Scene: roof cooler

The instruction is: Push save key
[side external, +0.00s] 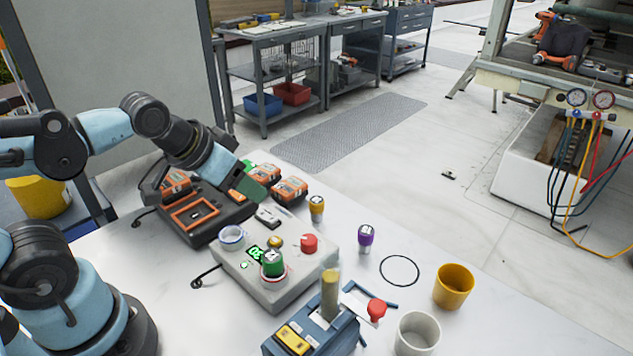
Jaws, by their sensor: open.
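A light grey control box (228,262) sits on the white table. On it are a green cylindrical key (272,264) with a pale marked top, a red knob (309,243), a small brass knob (275,241) and a small lit green display (256,252). A purple key (365,236) and an amber key (317,207) stand upright on the table to the box's right and behind it. No marking is readable as "save". My gripper (251,181) is open, with green fingers, above the back of the box near the charger. It is apart from the keys.
A dark charger (206,226) with orange batteries (290,188) stands behind the box. A blue lever device (318,333) is in front. A yellow cup (454,288), a white cup (416,335) and a black ring (399,271) are at right. Clear table lies around the ring.

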